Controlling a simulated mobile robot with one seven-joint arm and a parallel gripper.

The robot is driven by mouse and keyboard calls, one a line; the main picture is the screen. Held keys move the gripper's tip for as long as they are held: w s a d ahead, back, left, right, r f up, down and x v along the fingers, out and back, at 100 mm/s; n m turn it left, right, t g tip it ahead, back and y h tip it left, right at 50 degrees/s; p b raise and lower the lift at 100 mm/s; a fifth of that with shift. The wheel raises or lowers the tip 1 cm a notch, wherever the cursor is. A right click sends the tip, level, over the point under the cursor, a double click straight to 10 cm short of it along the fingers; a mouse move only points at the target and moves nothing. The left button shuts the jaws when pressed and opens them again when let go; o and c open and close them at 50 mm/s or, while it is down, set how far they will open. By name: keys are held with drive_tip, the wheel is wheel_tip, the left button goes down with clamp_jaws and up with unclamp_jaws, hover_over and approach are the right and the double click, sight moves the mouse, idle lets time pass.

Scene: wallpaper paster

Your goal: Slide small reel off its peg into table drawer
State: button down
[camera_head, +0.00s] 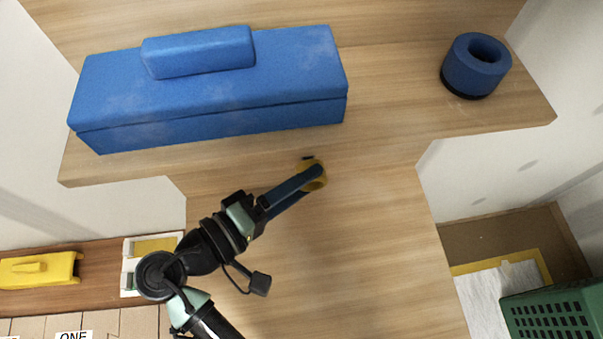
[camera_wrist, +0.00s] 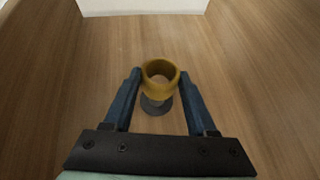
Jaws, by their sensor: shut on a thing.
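The small reel is a short yellow ring (camera_head: 316,184) near the middle of the wooden surface in the head view. It also shows in the wrist view as an open yellow ring (camera_wrist: 160,89), its hole facing the camera. My gripper (camera_head: 311,174) has its two blue fingers closed on opposite sides of the ring, as the wrist view also shows (camera_wrist: 159,76). A dark round piece (camera_wrist: 155,107) shows just below the ring in the wrist view; whether it is the peg or its base, I cannot tell. I cannot make out a table drawer for certain.
A blue lidded box (camera_head: 215,100) lies at the upper left, and a blue hollow cylinder (camera_head: 474,68) at the upper right. A yellow case (camera_head: 38,270) and a white tray (camera_head: 128,272) are at lower left, a green crate (camera_head: 553,312) at lower right. Wood right of the gripper is bare.

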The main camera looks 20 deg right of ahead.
drive_tip(key=shift+s, duration=0.1)
drive_tip(key=shift+s+a+p, duration=0.3)
drive_tip(key=shift+s+p, duration=0.2)
drive_tip(key=shift+s, duration=0.4)
drive_tip(key=shift+s+a+p, duration=0.25)
drive_tip(key=shift+s+p, duration=0.2)
drive_tip(key=shift+s, duration=0.45)
